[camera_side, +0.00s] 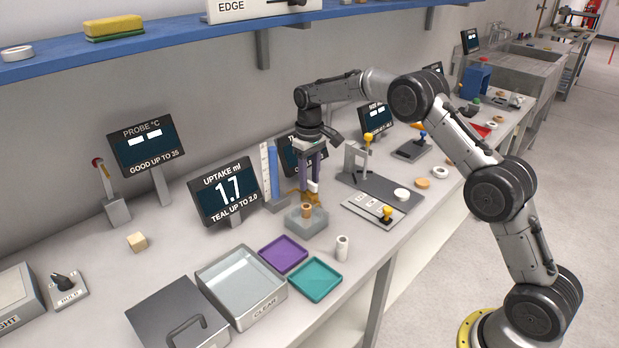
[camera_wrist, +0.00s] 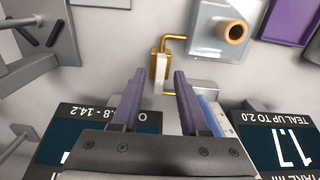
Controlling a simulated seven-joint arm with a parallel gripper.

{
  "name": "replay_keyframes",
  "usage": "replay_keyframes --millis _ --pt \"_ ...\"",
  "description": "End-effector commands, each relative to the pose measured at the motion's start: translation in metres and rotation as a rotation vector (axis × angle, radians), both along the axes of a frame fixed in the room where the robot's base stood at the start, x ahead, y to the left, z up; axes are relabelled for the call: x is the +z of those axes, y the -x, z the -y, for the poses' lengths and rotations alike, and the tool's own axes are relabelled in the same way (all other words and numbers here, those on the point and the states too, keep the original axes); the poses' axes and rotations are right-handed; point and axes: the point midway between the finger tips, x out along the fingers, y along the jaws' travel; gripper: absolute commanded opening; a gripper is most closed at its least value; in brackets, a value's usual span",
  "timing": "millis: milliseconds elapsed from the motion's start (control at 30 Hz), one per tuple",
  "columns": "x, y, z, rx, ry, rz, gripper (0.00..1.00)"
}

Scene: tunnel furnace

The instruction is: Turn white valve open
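The white valve handle (camera_wrist: 159,72) is a small upright white bar beside a brass pipe (camera_wrist: 176,37) in the wrist view. In the side view the white handle (camera_side: 313,186) shows small under my gripper, by the brass pipework. My gripper (camera_wrist: 159,88) has two purple fingers standing apart, with the handle lined up between their tips. In the side view my gripper (camera_side: 309,183) points down at the valve. I cannot tell whether the fingers touch the handle. A grey block with a tan cork-like tube (camera_wrist: 235,32) stands by the pipe.
The uptake screen reads 1.7 (camera_side: 229,190), with "teal up to 2.0" below. A blue column with a scale (camera_side: 271,172) stands left of my gripper. Purple (camera_side: 283,254) and teal (camera_side: 315,279) trays lie in front. A grey stand (camera_side: 352,165) is close on the right.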

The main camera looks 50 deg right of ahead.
Motion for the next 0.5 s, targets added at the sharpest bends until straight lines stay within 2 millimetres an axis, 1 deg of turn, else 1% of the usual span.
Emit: replay_keyframes --millis 300,367,467,500 --pt "0.001 0.000 0.000 -0.001 0.000 0.001 0.45" --pt "0.005 -0.001 0.000 -0.001 0.000 0.002 0.45" --pt "0.018 -0.001 0.000 -0.001 0.001 0.005 0.45" --pt "0.025 -0.001 0.000 -0.001 0.001 0.005 0.45"
